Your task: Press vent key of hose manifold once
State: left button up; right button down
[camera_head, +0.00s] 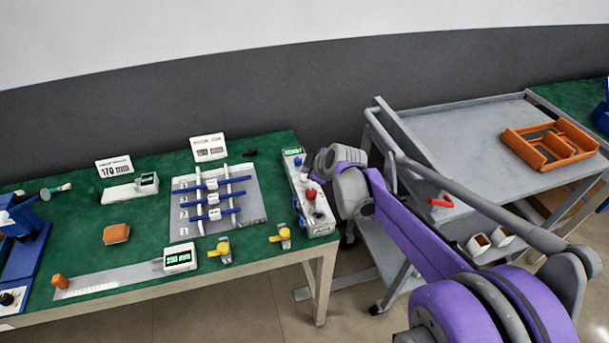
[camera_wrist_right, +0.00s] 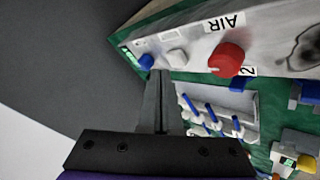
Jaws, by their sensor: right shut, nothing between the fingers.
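The hose manifold (camera_head: 322,222) is a long white box along the right end of the green table. In the right wrist view the manifold (camera_wrist_right: 195,42) shows its "AIR" marking, a small green display (camera_wrist_right: 127,51), a blue key (camera_wrist_right: 145,62), a white key (camera_wrist_right: 177,58) and a red knob (camera_wrist_right: 227,60). I cannot read which key is the vent key. My right gripper (camera_wrist_right: 160,72) is shut and empty, its tips close to the blue and white keys; contact cannot be told. In the head view my right gripper (camera_head: 310,166) is over the manifold's far part. My left gripper is out of view.
A grey board (camera_head: 250,190) with blue-handled bars lies left of the manifold. Yellow valves (camera_head: 281,236), a ruler with a display (camera_head: 120,279) and an orange block (camera_head: 116,233) are on the table. A grey cart (camera_head: 460,135) with an orange tray (camera_head: 550,146) stands to the right.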

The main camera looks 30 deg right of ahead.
notch_tip(320, 180, up, 5)
jog(key=p, duration=0.4)
dwell(0.4)
dwell(0.5)
jog(key=s+a+r+m+g+y+p, duration=0.15)
jog(key=s+a+m+p, duration=0.25)
jog(key=s+a, duration=0.9)
jog(key=s+a+f+m+g+p, duration=0.1)
jog(key=s+m, duration=0.1)
jog(key=s, duration=0.5)
jog(key=s+a+f+m+g+h+p, duration=0.1)
jog(key=s+f+m, duration=0.1)
jog(key=s, duration=0.5)
jog(key=shift+s+m, duration=0.3)
jog(key=shift+s, duration=0.1)
